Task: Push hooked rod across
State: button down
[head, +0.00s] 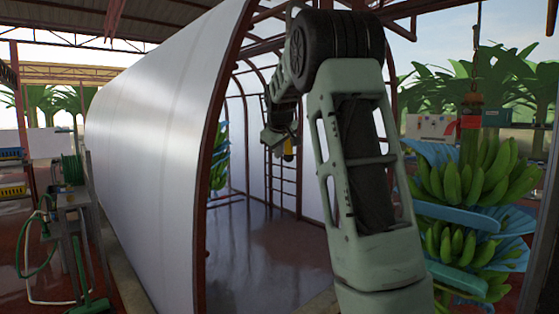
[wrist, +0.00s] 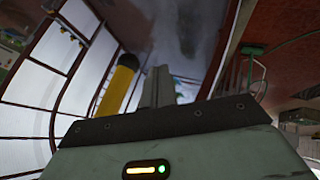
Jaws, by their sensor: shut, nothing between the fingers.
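My gripper (head: 283,138) hangs at the end of my arm inside the mouth of the white arched tunnel (head: 165,130). In the wrist view its grey fingers (wrist: 156,88) are together with nothing between them. A yellow cylinder with a black end (wrist: 117,86) stands beside the fingers on the left; I cannot tell whether it touches them. I cannot make out a hooked rod for certain. On the right, a thin hanger (head: 477,50) comes down from above to a green banana stem (head: 470,147) with blue sheets between its bunches, partly hidden by my arm.
A blue-and-green hanging bunch (head: 222,150) shows inside the tunnel, beyond its near rim. A dark ladder-like frame (head: 282,182) stands at the back. The tunnel floor (head: 262,262) looks clear and wet. A metal stand with a green hose (head: 72,185) is at left.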

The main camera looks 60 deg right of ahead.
jog(key=b+v, duration=0.1)
jog(key=v, duration=0.6)
jog(key=shift+a, duration=0.15)
jog(key=shift+w+f, duration=0.1)
jog(key=shift+w, duration=0.05)
